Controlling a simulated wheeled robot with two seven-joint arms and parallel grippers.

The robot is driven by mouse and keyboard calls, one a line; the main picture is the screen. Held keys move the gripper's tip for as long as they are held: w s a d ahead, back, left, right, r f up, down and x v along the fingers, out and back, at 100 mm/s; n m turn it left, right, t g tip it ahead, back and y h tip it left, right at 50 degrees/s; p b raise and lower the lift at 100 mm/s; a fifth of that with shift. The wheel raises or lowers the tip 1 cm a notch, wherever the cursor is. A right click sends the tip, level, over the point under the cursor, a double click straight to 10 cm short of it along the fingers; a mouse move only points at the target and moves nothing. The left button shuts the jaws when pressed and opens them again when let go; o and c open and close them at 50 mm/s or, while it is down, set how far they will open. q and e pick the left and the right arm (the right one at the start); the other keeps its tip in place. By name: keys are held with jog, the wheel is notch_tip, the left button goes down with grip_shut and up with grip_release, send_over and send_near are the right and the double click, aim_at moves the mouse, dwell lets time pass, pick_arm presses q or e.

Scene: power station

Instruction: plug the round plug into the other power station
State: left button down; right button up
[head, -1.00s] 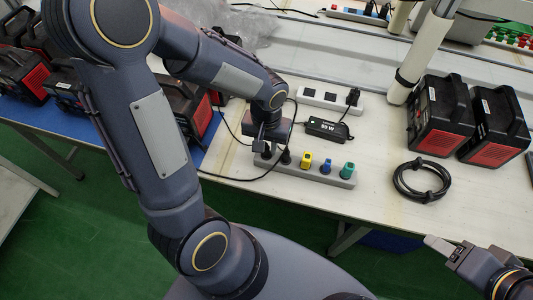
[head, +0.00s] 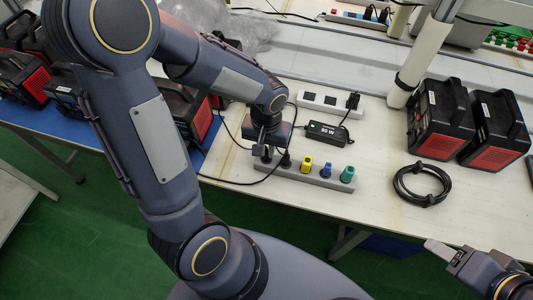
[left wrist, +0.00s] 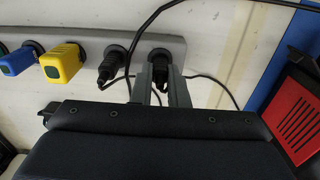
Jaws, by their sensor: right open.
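A grey power strip (head: 322,182) lies near the table's front edge; it also shows in the left wrist view (left wrist: 190,46). It holds yellow, blue and green plugs and two black plugs. My left gripper (head: 265,152) is at the strip's left end. In the left wrist view its fingers (left wrist: 160,85) stand on both sides of the end black plug (left wrist: 159,66), which sits in a socket; I cannot tell whether they grip it. The other black plug (left wrist: 111,65) is beside it. A white power strip (head: 322,101) lies farther back. My right gripper (head: 450,252) is open and empty at lower right.
A black adapter (head: 326,133) lies between the strips, and a black plug (head: 354,100) sits in the white strip. A coiled cable (head: 422,196) and black-and-red power units (head: 440,125) stand to the right. Thin black cords loop around my left gripper.

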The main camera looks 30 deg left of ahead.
aim_at(267, 150)
pick_arm(q)
jog(key=shift+r, duration=0.15)
jog(key=shift+r+p, duration=2.45)
jog(key=shift+r, duration=0.45)
